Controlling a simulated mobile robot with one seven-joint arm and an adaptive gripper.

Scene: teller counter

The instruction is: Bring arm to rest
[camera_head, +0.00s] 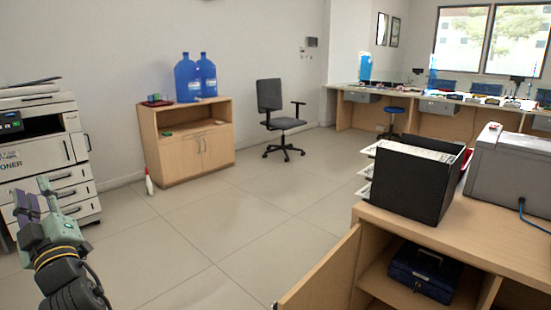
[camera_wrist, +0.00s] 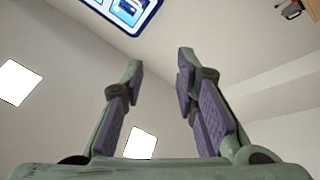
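My gripper (camera_head: 38,198) shows at the lower left in the head view, raised in front of the white printer, with its fingers pointing up. In the wrist view my gripper (camera_wrist: 158,75) has its two green fingers with purple pads spread well apart. Nothing is between them. Beyond the fingers the wrist view shows pale walls or ceiling, bright white panels and part of a blue-framed sign (camera_wrist: 125,12).
A printer (camera_head: 45,150) stands at the left. A wooden cabinet (camera_head: 185,150) carries blue water bottles (camera_head: 187,80). An office chair (camera_head: 275,112) stands behind. At the right, a counter with an open door (camera_head: 325,275) holds a black file box (camera_head: 410,185). The middle floor is clear.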

